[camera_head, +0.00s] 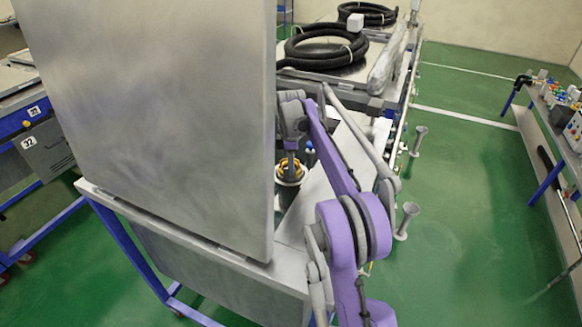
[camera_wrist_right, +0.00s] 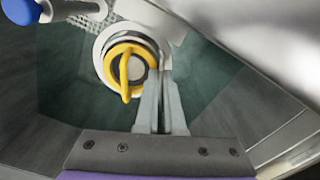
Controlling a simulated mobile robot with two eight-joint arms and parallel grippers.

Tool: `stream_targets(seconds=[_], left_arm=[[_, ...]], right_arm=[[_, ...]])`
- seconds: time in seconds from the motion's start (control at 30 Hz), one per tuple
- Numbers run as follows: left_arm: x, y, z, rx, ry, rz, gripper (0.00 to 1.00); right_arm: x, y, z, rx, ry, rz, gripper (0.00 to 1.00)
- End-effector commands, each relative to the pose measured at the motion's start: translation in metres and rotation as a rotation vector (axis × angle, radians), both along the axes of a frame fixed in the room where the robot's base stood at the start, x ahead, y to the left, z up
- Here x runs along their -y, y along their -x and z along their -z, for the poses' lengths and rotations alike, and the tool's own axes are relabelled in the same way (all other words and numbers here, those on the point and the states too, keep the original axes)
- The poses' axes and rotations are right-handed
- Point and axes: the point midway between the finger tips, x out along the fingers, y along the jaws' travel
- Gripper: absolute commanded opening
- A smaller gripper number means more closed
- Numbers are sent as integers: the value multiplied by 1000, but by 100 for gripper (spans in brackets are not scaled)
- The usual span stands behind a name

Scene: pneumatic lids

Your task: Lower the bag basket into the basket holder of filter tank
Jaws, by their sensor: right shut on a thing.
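The bag basket (camera_wrist_right: 126,84) shows in the right wrist view as a yellow ring with a yellow bar across its mouth. A pale round rim, which looks like the basket holder (camera_wrist_right: 106,38) of the filter tank, surrounds it; how deep the basket sits I cannot tell. My right gripper (camera_wrist_right: 162,80) has its two grey fingers close together at the basket's right edge, shut on it. My left gripper is not in view.
A large upright grey metal panel (camera_head: 150,120) blocks much of the left of the head view. A sloping metal panel (camera_head: 325,185) stands right of the tank. A blue-capped part (camera_wrist_right: 20,10) lies at the wrist view's upper left. Black hoses (camera_head: 325,48) lie behind.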

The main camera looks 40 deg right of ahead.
Motion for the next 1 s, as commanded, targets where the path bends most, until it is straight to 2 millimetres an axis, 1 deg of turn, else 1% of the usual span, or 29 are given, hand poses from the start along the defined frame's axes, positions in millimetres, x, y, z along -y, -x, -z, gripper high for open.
stream_targets(seconds=[0.37,0.97,1.0], left_arm=[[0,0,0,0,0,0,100],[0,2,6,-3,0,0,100],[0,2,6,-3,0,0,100]], right_arm=[[0,0,0,0,0,0,0],[0,0,12,0,0,0,0],[0,0,11,0,0,0,12]])
